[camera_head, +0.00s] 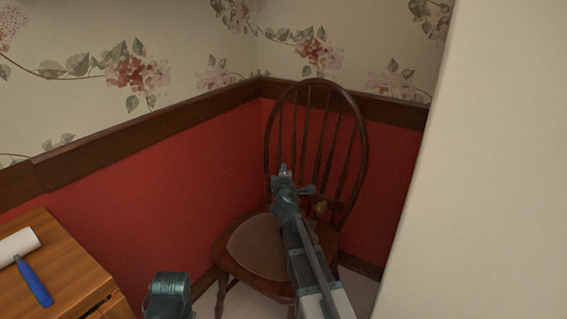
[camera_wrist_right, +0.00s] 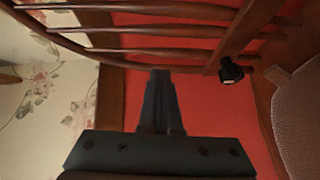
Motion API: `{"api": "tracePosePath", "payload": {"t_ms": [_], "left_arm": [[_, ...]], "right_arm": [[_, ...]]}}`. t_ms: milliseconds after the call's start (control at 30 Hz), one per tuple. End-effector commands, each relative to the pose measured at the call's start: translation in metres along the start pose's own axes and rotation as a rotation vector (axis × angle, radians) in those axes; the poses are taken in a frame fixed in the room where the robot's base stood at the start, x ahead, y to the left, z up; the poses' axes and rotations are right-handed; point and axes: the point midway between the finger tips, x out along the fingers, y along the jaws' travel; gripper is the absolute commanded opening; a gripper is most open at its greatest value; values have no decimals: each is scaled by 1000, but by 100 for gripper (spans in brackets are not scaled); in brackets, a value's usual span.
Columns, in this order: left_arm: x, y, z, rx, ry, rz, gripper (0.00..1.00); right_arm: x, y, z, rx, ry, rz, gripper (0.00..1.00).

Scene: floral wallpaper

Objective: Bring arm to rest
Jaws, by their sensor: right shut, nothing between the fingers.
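My right arm reaches from the bottom of the head view up over the seat of a dark wooden chair (camera_head: 262,245). My right gripper (camera_head: 285,172) is in front of the chair's spindle back. In the right wrist view its two fingers (camera_wrist_right: 161,75) are together with nothing between them. The chair's spindles (camera_wrist_right: 130,31) run across the top of that view, and a bit of the seat cushion (camera_wrist_right: 300,115) shows at the right. My left gripper is not in view.
A wooden cabinet top (camera_head: 70,270) at lower left holds a lint roller (camera_head: 33,280) with a blue handle. A small brownish item (camera_head: 320,207) shows by the chair back. Red wainscot walls (camera_head: 150,200) meet behind the chair, and a pale wall (camera_head: 490,170) closes the right side.

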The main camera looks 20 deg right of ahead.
Motion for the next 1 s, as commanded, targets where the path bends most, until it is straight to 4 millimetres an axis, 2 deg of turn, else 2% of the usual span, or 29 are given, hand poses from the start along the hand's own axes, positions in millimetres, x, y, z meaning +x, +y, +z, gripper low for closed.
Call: {"api": "tracePosePath", "payload": {"t_ms": [33,133,467,567,633,767,900,1000], "left_arm": [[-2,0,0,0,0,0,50],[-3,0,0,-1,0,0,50],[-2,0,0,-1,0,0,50],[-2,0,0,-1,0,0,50],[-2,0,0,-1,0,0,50],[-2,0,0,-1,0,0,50],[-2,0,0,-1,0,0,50],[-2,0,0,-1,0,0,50]], "right_arm": [[-13,1,0,-1,1,0,0],[-22,0,0,0,1,0,0],[-24,-1,-1,3,0,-2,0],[-32,-9,-6,47,-23,-31,0],[-47,-26,-13,121,-64,-87,0],[-97,-81,-35,316,-190,-280,0],[-169,-147,-60,475,-340,-538,0],[-225,-185,-77,536,-438,-715,0]]}}
